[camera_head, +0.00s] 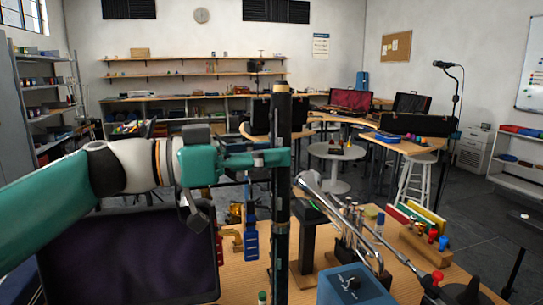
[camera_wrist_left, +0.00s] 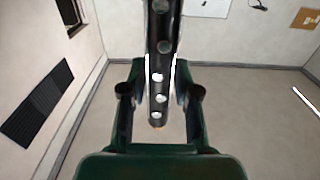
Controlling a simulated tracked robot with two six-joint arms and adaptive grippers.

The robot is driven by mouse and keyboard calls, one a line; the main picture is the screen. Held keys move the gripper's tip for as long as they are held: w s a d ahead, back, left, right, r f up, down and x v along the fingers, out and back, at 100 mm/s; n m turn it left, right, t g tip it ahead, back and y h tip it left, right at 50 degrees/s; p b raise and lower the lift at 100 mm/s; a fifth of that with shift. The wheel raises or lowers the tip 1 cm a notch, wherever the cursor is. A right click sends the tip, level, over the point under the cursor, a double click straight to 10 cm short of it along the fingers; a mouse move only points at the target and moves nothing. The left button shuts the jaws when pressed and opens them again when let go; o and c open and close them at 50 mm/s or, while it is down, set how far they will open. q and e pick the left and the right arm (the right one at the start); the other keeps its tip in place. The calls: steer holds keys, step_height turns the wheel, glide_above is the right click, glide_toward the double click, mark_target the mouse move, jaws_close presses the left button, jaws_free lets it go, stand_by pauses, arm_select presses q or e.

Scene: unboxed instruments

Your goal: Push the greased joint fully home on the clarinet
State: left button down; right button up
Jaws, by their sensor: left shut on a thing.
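The clarinet (camera_head: 282,205) is a long black tube standing upright in the middle of the head view, with a gold-coloured band near its top. My left gripper (camera_head: 280,157) reaches in from the left and is shut around its upper part. In the left wrist view the tube (camera_wrist_left: 161,45), with pale round holes along it, runs down between the two fingers of my left gripper (camera_wrist_left: 160,93). The clarinet's bottom end runs out of the head view. I cannot make out the greased joint or any gap at it. My right gripper is not in view.
An open case with dark purple lining (camera_head: 130,255) lies at the left of the wooden bench.

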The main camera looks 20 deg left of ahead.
arm_select(q)
steer(key=shift+d+f+b, duration=0.1)
steer(key=shift+f+b, duration=0.3)
steer(key=shift+f, duration=0.25)
steer(key=shift+f, duration=0.1)
steer(key=c, duration=0.8)
jaws_free()
steer(key=shift+w, duration=0.2)
steer(key=shift+o, duration=0.2)
steer(key=shift+s+r, duration=0.15)
steer(key=shift+r, duration=0.05)
steer(key=shift+c, duration=0.4)
steer(key=b+v, duration=0.2)
steer(key=v, duration=0.4)
steer(key=shift+b, duration=0.35)
steer(key=shift+r, duration=0.1)
